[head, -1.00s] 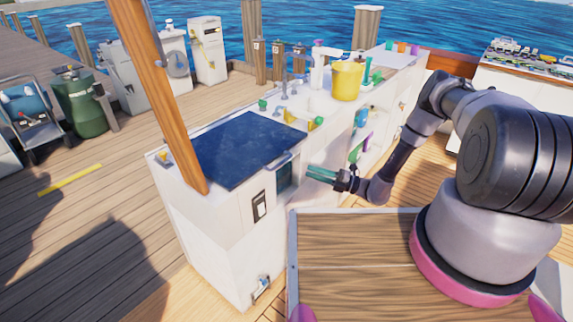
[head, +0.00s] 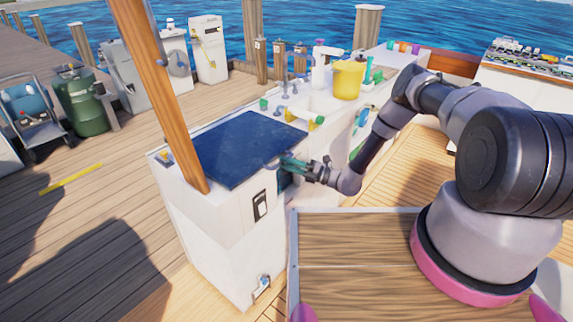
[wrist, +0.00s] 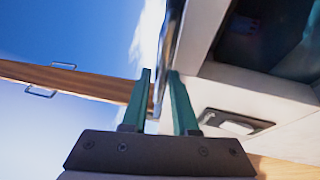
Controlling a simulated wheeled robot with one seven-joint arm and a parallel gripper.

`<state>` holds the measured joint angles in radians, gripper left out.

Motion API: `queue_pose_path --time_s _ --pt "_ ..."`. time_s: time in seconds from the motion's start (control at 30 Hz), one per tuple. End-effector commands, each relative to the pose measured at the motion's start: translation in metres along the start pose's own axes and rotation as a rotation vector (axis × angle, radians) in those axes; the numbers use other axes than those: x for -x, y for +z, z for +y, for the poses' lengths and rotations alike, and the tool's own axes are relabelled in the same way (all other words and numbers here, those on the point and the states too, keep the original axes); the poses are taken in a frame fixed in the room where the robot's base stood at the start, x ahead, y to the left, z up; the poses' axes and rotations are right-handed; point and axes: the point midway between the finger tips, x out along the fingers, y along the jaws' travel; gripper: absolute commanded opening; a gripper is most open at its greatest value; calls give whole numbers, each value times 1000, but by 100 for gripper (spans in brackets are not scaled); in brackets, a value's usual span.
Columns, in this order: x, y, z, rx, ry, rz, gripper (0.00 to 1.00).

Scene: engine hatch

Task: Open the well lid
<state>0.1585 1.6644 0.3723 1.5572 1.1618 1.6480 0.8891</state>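The well lid (head: 245,150) is a flat dark blue panel lying closed on top of a white cabinet. A small handle at its front right edge is largely hidden by my gripper (head: 285,162) in the head view. My gripper's green fingers are at that edge, reaching in from the right. In the wrist view the two fingers (wrist: 163,95) stand apart, with a thin dark bar or edge (wrist: 172,40) running between them. I cannot tell whether either finger touches it.
A wooden post (head: 158,95) rises at the lid's left side. The white cabinet (head: 225,240) has a dark opening below the lid and a latch (head: 260,288) low on its front. A yellow bucket (head: 348,80) and a spray bottle (head: 318,68) stand on the counter behind.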

Motion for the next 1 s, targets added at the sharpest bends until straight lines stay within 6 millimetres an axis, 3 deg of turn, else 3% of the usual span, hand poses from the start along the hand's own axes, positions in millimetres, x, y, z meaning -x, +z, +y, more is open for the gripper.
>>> queue_pose_path --time_s 0.07,0.13,0.17,1.0 --pt "0 0 0 0 0 0 27" --pt "0 0 0 0 0 0 4" --pt "0 0 0 0 0 0 0" --pt "1 0 0 1 -1 0 0"
